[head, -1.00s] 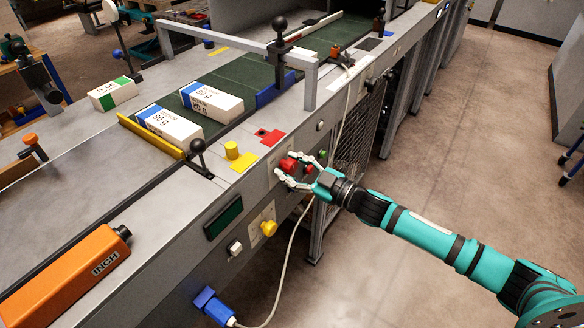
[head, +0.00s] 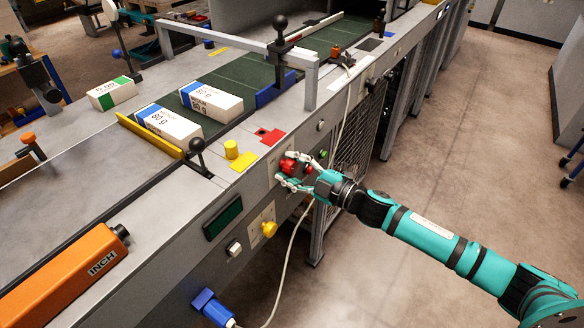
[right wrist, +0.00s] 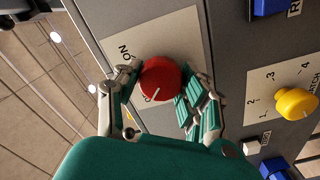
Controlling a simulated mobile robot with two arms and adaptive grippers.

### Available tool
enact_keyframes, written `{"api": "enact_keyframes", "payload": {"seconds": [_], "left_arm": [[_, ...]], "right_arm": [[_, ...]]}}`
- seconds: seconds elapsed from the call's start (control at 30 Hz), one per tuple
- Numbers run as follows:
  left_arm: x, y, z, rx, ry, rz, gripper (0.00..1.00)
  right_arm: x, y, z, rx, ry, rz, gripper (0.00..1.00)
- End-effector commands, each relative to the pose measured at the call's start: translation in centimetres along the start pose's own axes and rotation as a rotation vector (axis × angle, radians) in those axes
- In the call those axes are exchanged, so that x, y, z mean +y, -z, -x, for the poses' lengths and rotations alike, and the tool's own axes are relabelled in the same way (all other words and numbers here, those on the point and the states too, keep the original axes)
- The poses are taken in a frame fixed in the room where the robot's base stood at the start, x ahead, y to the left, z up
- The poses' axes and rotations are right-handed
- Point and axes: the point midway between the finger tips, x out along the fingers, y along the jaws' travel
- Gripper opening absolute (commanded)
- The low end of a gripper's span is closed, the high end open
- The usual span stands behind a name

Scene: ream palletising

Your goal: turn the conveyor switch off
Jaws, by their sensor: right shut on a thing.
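The conveyor switch is a round red knob (right wrist: 162,76) with a white pointer line, on a pale label plate (right wrist: 186,28). "ON" is printed at the plate's upper left. A second word below it is mostly covered by the knob, and the pointer line slants toward it. In the head view the red knob (head: 287,166) sits on the machine's front panel. My right gripper (head: 293,173) is shut on the knob, with a finger on either side of it in the right wrist view. My left gripper is out of view.
A yellow knob (right wrist: 297,104) on a numbered plate sits beside the switch. Above the panel, white-and-blue reams (head: 212,101) lie on the green belt (head: 250,72). A pale cable (head: 291,240) hangs below the panel.

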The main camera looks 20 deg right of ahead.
Motion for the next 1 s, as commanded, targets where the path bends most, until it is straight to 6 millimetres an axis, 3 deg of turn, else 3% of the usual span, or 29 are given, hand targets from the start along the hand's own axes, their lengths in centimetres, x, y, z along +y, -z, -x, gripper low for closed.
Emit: {"api": "enact_keyframes", "payload": {"seconds": [0.3,0.33,0.5,0.83,1.0], "left_arm": [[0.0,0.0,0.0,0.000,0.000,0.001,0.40],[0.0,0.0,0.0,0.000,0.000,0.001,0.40],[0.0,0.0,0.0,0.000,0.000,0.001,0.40],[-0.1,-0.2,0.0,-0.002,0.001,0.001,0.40],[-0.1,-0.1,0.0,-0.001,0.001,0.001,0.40]], "right_arm": [[0.0,0.0,0.0,0.000,0.001,0.005,0.08],[0.0,0.0,0.0,0.000,0.001,0.005,0.42],[0.0,0.0,0.0,0.000,0.001,0.003,0.64],[0.0,0.0,0.3,-0.001,0.001,0.002,0.65],[-0.2,-0.1,2.3,-0.003,0.003,0.000,0.65]]}}
